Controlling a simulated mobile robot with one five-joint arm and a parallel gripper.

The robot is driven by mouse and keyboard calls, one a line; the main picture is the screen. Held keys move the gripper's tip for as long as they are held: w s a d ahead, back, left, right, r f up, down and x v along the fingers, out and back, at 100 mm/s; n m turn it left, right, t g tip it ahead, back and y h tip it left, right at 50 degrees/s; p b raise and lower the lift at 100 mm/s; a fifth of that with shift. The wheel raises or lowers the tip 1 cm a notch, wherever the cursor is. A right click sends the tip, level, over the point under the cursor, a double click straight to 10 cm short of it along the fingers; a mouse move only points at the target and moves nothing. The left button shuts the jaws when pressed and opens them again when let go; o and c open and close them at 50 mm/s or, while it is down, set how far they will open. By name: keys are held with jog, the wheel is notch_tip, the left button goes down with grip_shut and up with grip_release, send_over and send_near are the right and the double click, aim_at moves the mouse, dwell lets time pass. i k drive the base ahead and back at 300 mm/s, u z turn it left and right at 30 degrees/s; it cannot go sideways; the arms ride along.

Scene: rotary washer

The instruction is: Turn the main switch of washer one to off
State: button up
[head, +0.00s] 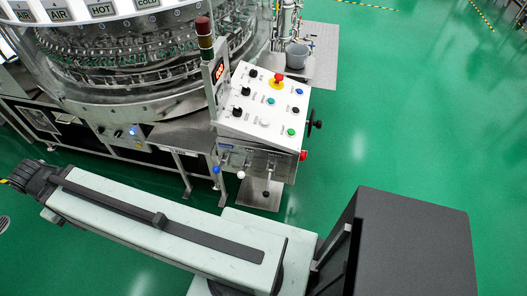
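A washer (150,75), a large round machine with labels reading AIR, HOT and COLD, fills the upper left. Its white sloped control panel (262,112) stands at the centre. The panel carries several black knobs, a red emergency button (279,77) on a yellow ring, and blue and green buttons. A black handle (315,124) and a red knob (303,155) stick out from the panel box's right side. I cannot tell which is the main switch, and no "one" label is readable. My arm (150,220) reaches left across the foreground, well apart from the panel. My gripper is not visible.
A red, amber and green signal tower (205,40) and a lit red display (219,72) stand left of the panel. A grey bucket (297,55) sits behind on a metal plate (322,60). The green floor (400,110) is clear to the right.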

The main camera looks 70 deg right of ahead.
aim_at(302, 157)
jog(key=u, duration=0.65)
jog(key=k, duration=1.85)
jog(key=z, duration=2)
jog(key=i, duration=1)
